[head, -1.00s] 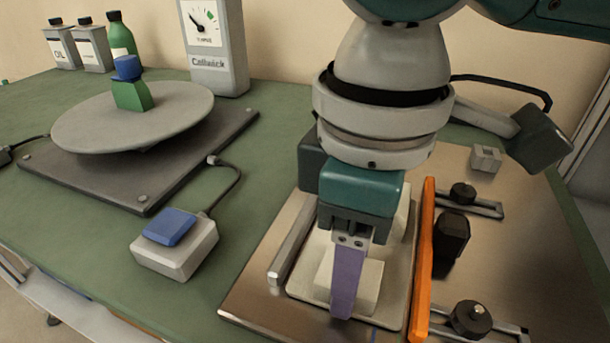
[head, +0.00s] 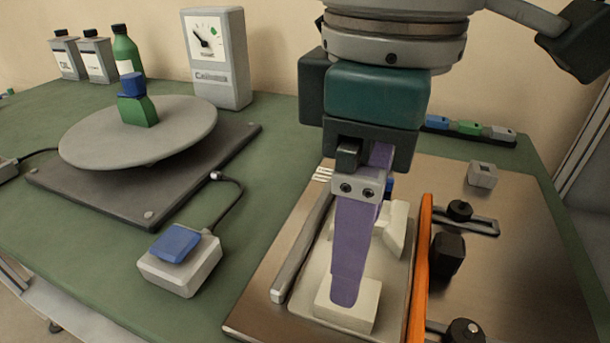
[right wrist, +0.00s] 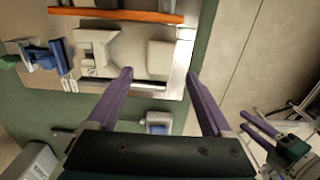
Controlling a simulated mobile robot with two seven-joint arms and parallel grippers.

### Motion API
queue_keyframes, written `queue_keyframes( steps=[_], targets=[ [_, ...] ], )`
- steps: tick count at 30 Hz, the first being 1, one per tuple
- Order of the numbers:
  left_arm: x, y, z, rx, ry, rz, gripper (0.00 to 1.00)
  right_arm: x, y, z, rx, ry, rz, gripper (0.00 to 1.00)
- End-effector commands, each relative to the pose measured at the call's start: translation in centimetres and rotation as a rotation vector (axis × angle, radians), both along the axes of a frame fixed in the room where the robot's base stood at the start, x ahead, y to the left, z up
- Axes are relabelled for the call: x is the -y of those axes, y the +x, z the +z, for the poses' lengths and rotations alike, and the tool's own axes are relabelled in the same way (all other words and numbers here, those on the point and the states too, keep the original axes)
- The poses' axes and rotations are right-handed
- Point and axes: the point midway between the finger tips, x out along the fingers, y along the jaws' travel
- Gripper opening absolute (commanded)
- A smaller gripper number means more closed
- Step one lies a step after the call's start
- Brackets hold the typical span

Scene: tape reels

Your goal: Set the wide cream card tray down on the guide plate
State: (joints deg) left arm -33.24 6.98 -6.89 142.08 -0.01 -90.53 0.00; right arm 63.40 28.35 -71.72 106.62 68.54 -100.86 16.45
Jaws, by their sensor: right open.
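The wide cream card tray (head: 318,262), a flat base with raised cream blocks, lies on the metal guide plate (head: 500,270). It sits between a grey rail (head: 300,255) and an orange fence (head: 418,270). It also shows in the right wrist view (right wrist: 130,58). My right gripper (head: 348,285) has purple fingers and hangs over the tray, hiding part of it. My left gripper (right wrist: 262,129) shows at the lower right there, fingers apart and empty.
Black clamp knobs (head: 447,254) and a small grey block (head: 481,174) stand right of the fence. A blue-topped switch box (head: 180,262), a round turntable (head: 140,135) and a dial gauge (head: 216,60) are to the left. Coloured pieces (head: 470,128) lie behind the plate.

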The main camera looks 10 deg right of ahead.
Motion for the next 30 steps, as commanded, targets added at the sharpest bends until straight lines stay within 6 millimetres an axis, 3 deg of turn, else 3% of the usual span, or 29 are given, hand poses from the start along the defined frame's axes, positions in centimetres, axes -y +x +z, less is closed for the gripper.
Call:
queue_keyframes(
  steps=[3,9,30],
  targets=[
    [-0.1,0.0,0.8,-0.001,0.003,-0.002,0.5,-0.1,0.0,2.7,0.002,0.001,0.003,0.84],
    [-0.1,0.0,1.2,0.0,0.004,-0.002,0.5,0.0,0.0,4.9,-0.001,-0.001,0.001,0.84],
    [0.2,0.0,1.2,0.0,-0.007,0.005,0.5,0.0,-0.1,5.1,-0.001,0.0,0.001,0.84]
  ],
)
